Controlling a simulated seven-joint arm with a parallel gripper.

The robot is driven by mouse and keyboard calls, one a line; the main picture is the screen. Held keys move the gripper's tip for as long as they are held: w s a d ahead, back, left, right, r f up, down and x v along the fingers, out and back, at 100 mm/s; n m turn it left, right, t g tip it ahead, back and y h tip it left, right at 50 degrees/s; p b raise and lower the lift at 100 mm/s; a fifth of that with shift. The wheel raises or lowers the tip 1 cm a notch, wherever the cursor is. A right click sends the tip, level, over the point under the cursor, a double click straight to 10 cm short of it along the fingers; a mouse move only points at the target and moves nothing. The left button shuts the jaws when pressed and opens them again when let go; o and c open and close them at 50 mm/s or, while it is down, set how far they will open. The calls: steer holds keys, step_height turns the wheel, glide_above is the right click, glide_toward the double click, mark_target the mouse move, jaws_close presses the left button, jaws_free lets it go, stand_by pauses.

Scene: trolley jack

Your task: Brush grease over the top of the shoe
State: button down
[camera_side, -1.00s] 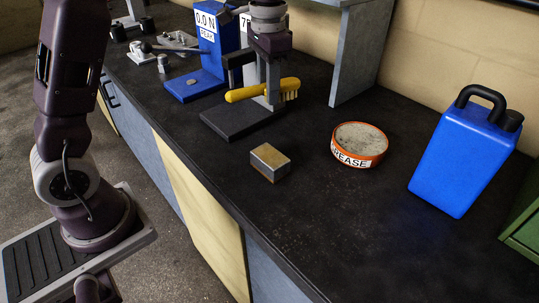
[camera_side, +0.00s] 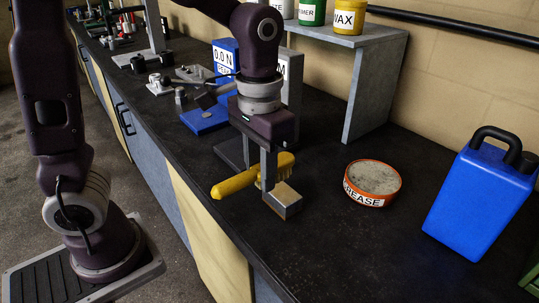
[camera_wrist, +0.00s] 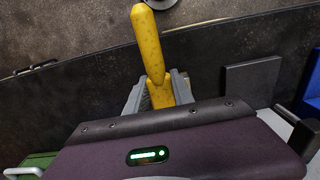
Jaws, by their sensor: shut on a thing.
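My gripper (camera_side: 268,178) is shut on the yellow handle of the brush (camera_side: 235,183). The brush lies roughly level, with its handle to the left and its pale bristles toward the right. The wrist view shows the brush handle (camera_wrist: 148,45) between the jaws (camera_wrist: 157,92); bristles and shoe are hidden there. The grease tin (camera_side: 365,197), round and orange-rimmed, stands open to the right.
A blue jug (camera_side: 475,205) stands at the right. A grey shelf (camera_side: 372,85) with labelled pots stands at the back. The bench between shoe and tin is clear.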

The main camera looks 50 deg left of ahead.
steer(key=shift+w+f, duration=0.1)
steer(key=shift+f, duration=2.8)
steer(key=shift+f, duration=0.6)
steer(key=shift+d, duration=0.55)
steer(key=shift+a, duration=2.95)
steer(key=shift+d, duration=3)
steer(key=shift+a, duration=3)
steer(key=shift+d, duration=3)
